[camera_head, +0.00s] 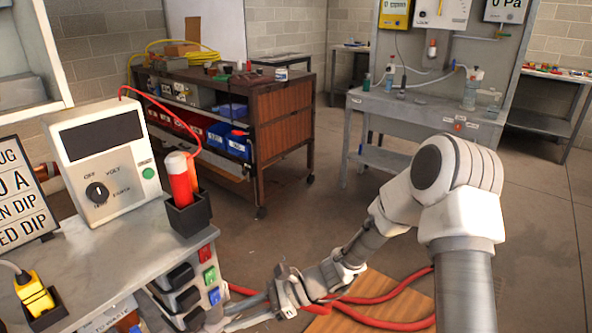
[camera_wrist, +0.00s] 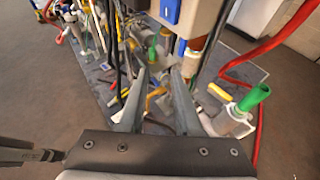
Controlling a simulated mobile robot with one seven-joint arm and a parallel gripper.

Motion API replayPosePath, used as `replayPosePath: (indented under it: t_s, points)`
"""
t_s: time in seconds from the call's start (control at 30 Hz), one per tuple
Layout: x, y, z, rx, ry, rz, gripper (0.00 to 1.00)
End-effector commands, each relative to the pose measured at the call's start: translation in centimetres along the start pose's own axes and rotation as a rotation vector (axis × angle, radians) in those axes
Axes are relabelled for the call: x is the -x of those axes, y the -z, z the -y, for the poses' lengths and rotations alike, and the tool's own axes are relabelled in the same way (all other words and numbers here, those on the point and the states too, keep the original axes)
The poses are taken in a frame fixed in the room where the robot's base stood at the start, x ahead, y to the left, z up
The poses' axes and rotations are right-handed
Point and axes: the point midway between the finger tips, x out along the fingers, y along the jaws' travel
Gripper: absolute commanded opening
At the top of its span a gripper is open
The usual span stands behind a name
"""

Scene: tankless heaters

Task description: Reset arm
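My arm bends at a large white elbow in the head view and reaches down to the left. My gripper (camera_head: 238,311) is low beside the right side of the grey bench (camera_head: 110,262). In the wrist view my gripper (camera_wrist: 160,72) has its two grey fingers apart, with a gap between them. I see nothing held between the fingers. Beyond the fingertips is a crowded group of cables, pipes and coloured fittings (camera_wrist: 160,50). I cannot tell from these frames whether the fingers touch any of it.
A meter box (camera_head: 105,165) and a black holder with a red probe (camera_head: 188,212) stand on the bench. Thick red hoses (camera_head: 385,325) lie near my forearm. A brown workbench (camera_head: 285,125) and a grey table (camera_head: 420,108) stand behind. Open floor lies between them.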

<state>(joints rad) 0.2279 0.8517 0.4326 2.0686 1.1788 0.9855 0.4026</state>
Motion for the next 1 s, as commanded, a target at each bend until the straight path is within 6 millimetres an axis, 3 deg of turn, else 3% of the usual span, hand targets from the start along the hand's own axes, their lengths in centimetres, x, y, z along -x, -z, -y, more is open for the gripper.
replayPosePath:
  t_s: [0.4,1.0]
  points:
    - [6.5,-3.3,-3.9,0.433,-0.142,-0.339,0.33]
    - [16.9,-8.0,-9.7,0.946,-0.326,-0.822,0.33]
